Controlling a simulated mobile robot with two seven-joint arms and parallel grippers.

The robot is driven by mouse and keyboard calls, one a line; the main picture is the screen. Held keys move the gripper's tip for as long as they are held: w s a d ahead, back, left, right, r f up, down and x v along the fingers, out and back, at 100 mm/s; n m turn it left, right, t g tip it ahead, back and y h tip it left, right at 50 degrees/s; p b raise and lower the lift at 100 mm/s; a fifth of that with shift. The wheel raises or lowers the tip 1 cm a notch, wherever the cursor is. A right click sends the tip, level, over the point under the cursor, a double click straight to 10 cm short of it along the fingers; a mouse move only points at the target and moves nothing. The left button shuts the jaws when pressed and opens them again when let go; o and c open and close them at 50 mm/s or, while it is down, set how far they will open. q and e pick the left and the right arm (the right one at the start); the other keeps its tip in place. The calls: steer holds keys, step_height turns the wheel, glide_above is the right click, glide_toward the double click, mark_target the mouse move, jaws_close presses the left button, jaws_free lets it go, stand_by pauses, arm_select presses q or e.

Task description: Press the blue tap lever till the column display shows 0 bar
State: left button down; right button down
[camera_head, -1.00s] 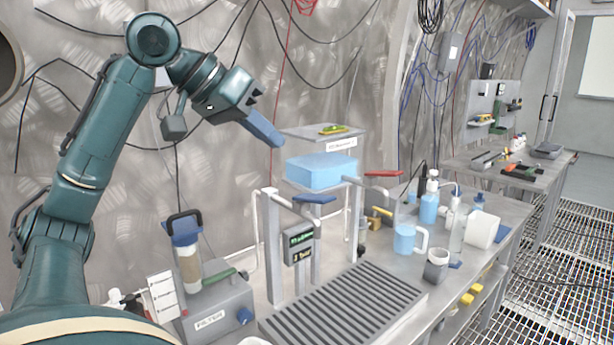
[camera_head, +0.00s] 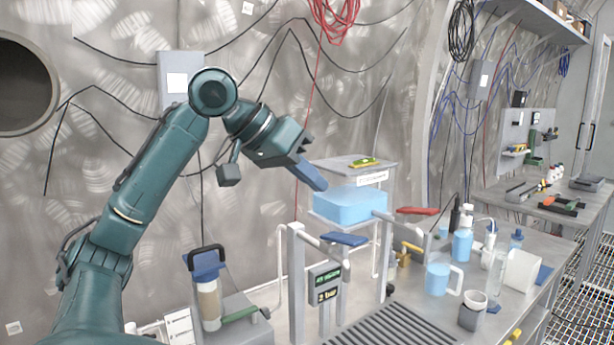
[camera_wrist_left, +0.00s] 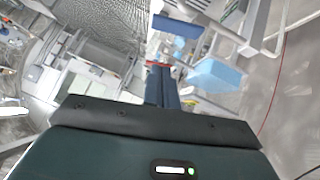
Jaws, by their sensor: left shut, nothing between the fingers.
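The blue tap lever (camera_head: 345,239) sticks out near the top of the grey column stand, below the light-blue water tank (camera_head: 350,206). The column display (camera_head: 326,296) appears to read 2 bar. My left gripper (camera_head: 320,184) is shut and empty, its blue fingers slanting down to the right. Its tips appear above and left of the lever, apart from it, near the tank's upper left. In the left wrist view the shut fingers (camera_wrist_left: 160,75) point toward the bench, with the tank (camera_wrist_left: 214,76) beside them. My right gripper is not in view.
A red lever (camera_head: 417,211) sits right of the tank. A filter unit (camera_head: 207,290) stands left of the column, and a slatted drain grate (camera_head: 395,328) lies in front. A blue mug (camera_head: 442,279) and bottles crowd the bench to the right.

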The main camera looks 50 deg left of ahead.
mark_target(355, 237)
arm_select(q)
steer(key=w+f, duration=0.1)
steer(key=f, duration=0.1)
steer(key=w+d+f, duration=0.1)
steer(key=w+f, duration=0.1)
steer(key=f, duration=0.1)
steer(key=w+d+f, duration=0.1)
steer(key=f, duration=0.2)
steer(key=shift+w+d, duration=0.15)
steer(key=shift+f, duration=0.15)
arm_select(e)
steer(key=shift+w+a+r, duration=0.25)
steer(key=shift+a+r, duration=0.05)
